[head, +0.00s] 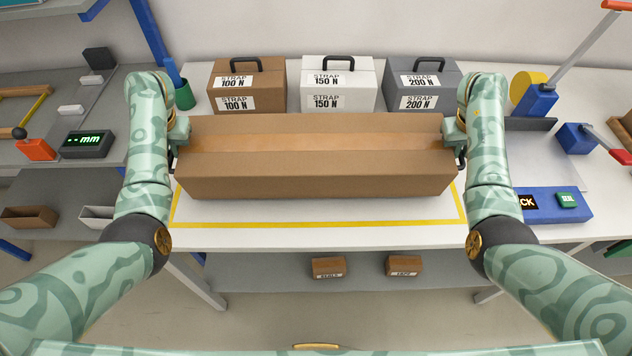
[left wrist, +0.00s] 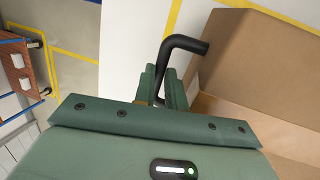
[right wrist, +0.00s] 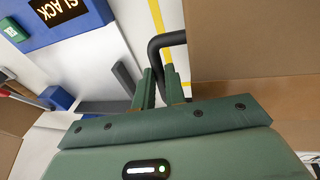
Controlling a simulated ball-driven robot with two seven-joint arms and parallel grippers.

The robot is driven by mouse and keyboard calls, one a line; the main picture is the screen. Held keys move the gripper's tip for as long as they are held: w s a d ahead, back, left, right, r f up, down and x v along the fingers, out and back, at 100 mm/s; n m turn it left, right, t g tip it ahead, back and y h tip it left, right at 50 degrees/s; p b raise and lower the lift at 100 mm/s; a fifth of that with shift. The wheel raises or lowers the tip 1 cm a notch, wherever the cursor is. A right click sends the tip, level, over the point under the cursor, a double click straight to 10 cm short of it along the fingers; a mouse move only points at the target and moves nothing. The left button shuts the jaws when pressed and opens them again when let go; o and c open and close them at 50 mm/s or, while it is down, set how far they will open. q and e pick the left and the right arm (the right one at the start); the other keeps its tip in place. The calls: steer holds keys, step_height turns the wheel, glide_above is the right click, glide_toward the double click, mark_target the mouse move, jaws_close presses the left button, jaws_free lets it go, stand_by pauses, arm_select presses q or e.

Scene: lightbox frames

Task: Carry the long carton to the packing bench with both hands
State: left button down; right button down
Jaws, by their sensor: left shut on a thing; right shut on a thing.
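The long brown carton (head: 315,172) lies level across the middle of the head view, over the white packing bench (head: 320,239) and its yellow outline (head: 320,224). I cannot tell whether its underside touches the bench. My left gripper (head: 179,138) is at the carton's left end, shut on a black handle that shows in the left wrist view (left wrist: 186,43). My right gripper (head: 456,138) is at the right end, shut on the other black handle, seen in the right wrist view (right wrist: 166,41). The far sides of the outline are hidden behind the carton.
Brown (head: 246,86), white (head: 338,84) and grey (head: 420,86) strap cases stand behind the carton. A blue unit with a green button (head: 567,200) is at the right, near a blue strapping device (head: 535,100). A gauge display (head: 86,145) sits on the left table.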

arm_select(q)
steer(key=shift+d+r, duration=0.1)
steer(key=shift+d, duration=0.05)
arm_select(e)
steer(key=shift+a+r, duration=0.1)
steer(key=shift+a, duration=0.05)
arm_select(q)
steer(key=c, duration=1.5)
jaws_free()
steer(key=shift+s, duration=0.1)
arm_select(e)
steer(key=c, duration=1.5)
jaws_free()
arm_select(q)
steer(key=shift+o, duration=0.2)
arm_select(e)
steer(key=shift+o, duration=0.2)
steer(key=shift+s, duration=0.1)
steer(key=shift+r, duration=0.2)
arm_select(q)
steer(key=v, duration=1.1)
steer(key=shift+r, duration=0.4)
arm_select(e)
steer(key=v, duration=1.1)
steer(key=shift+r, duration=0.25)
arm_select(q)
steer(key=shift+s, duration=0.15)
